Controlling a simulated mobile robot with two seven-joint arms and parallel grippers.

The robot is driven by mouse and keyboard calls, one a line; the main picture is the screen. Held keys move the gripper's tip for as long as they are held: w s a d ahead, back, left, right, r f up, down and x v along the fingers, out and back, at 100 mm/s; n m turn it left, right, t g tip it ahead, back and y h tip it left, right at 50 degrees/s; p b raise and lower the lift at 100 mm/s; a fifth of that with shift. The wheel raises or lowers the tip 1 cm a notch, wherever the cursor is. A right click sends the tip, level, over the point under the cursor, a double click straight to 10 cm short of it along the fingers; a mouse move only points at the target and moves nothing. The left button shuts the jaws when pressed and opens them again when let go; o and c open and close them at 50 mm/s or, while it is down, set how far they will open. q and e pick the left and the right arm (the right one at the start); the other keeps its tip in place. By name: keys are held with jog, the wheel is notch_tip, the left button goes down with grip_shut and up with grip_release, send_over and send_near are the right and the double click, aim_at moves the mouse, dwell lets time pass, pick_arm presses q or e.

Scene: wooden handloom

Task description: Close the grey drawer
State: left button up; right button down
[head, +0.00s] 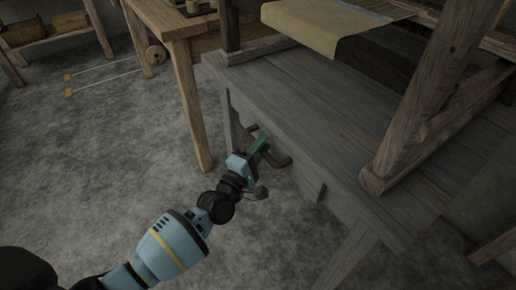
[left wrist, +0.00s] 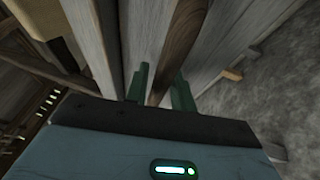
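The grey wooden bench (head: 300,110) has a side face below its top; I cannot clearly pick out the grey drawer's edges there or how far it is open. A brown wooden handle (head: 281,161) juts out below the bench edge. My left gripper (head: 262,144), with green fingers, is at this handle and partly covers it. In the left wrist view, the brown bar (left wrist: 182,45) runs between the two green fingers (left wrist: 160,80). The fingers stand apart, with a gap visible on the left of the bar. Grey boards (left wrist: 90,40) lie beyond. My right gripper is out of view.
A brown table (head: 182,80) stands at the back left of the bench. The loom's slanted post (head: 430,100) and cloth (head: 325,22) are above the bench. The grey floor (head: 110,160) at left is clear.

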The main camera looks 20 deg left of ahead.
pick_arm(q)
jog(key=shift+o, duration=1.1)
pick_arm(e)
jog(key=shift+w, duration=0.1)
